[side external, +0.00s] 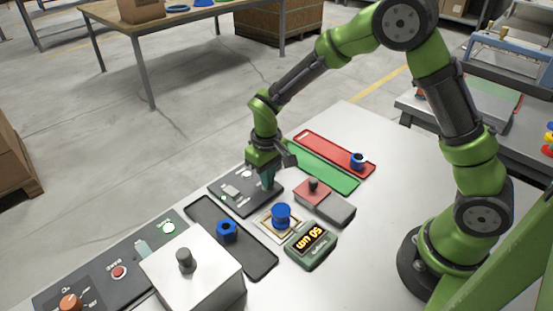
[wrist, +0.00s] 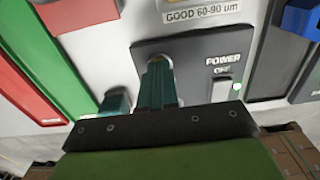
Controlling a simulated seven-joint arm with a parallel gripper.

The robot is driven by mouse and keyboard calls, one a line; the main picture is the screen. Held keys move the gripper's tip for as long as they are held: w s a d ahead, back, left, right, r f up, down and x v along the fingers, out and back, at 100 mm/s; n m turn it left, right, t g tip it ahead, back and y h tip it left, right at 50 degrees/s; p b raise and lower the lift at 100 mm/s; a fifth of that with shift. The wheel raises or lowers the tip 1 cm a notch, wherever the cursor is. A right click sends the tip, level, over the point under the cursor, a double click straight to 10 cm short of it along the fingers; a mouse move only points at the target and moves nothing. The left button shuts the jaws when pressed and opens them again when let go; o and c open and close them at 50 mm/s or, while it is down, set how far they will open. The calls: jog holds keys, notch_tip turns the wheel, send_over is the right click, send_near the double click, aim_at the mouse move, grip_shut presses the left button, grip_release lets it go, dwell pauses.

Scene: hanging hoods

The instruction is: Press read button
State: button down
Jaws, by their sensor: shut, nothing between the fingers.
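My gripper (side external: 267,184) points down over a dark panel (side external: 238,197) in the side view, its fingers closed together and empty. In the wrist view the teal fingertips (wrist: 158,63) are at the panel (wrist: 190,50), left of a switch marked POWER and OFF (wrist: 222,90). I cannot tell whether the tips touch the panel. No button marked read is legible; the fingers hide part of the panel.
A blue piece (side external: 281,217) sits by the gauge. Another blue part (side external: 227,231) is on a black tray (side external: 262,262). Green (side external: 325,168) and red (side external: 330,148) trays lie behind, the red one with a blue part. A white box (side external: 205,262) and control panel (side external: 118,270) stand at front left.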

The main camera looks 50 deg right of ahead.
jog(key=shift+f, duration=0.25)
jog(key=shift+r, duration=3.6)
jog(key=c, duration=1.8)
grip_release()
jog(key=shift+c, duration=0.2)
jog(key=o, duration=1.8)
